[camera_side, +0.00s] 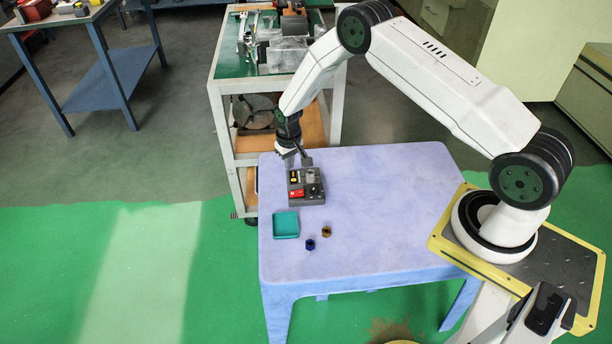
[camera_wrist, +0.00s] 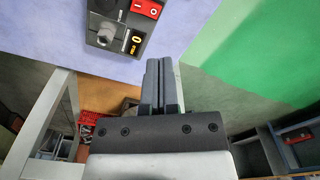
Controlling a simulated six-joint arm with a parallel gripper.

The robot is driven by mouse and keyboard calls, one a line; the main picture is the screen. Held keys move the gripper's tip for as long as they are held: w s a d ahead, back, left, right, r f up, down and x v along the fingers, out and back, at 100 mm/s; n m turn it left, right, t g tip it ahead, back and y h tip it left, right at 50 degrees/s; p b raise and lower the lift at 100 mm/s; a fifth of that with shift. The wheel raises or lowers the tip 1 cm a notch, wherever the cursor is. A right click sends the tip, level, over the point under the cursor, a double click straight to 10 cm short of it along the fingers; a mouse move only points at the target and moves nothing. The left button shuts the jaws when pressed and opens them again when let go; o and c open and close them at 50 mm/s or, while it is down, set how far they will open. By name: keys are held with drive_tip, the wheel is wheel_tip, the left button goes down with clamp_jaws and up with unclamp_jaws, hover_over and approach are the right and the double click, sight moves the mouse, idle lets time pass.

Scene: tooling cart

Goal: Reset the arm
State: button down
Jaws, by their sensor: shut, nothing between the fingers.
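My gripper (camera_side: 297,160) is above the far left part of the lavender table (camera_side: 400,200), at the far edge of a dark grey control box (camera_side: 307,201). In the wrist view my gripper (camera_wrist: 161,66) has its two fingers together with nothing between them. The box (camera_wrist: 104,52) has a red switch, a yellow-marked part and a knob, and it lies beyond the fingertips at the upper left of that view. The fingers look apart from the box.
A teal tray (camera_side: 285,225) lies near the table's left edge. A blue nut-like piece (camera_side: 310,245) and a brownish-gold one (camera_side: 326,231) lie beside it. A tooling cart (camera_side: 222,110) stands close behind the table. The table's right half is clear.

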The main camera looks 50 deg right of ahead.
drive_tip(key=s+a+r+n+t, duration=0.1)
drive_tip(key=s+a+r, duration=0.2)
drive_tip(key=s+r, duration=0.55)
drive_tip(key=s+a+r+n+t, duration=0.1)
drive_tip(key=s+a+r, duration=0.35)
drive_tip(key=r, duration=0.75)
drive_tip(key=s+r, duration=0.2)
drive_tip(key=s, duration=0.8)
drive_tip(key=shift+s+r+n, duration=0.15)
drive_tip(key=shift+r+n, duration=0.1)
drive_tip(key=shift+n, duration=0.05)
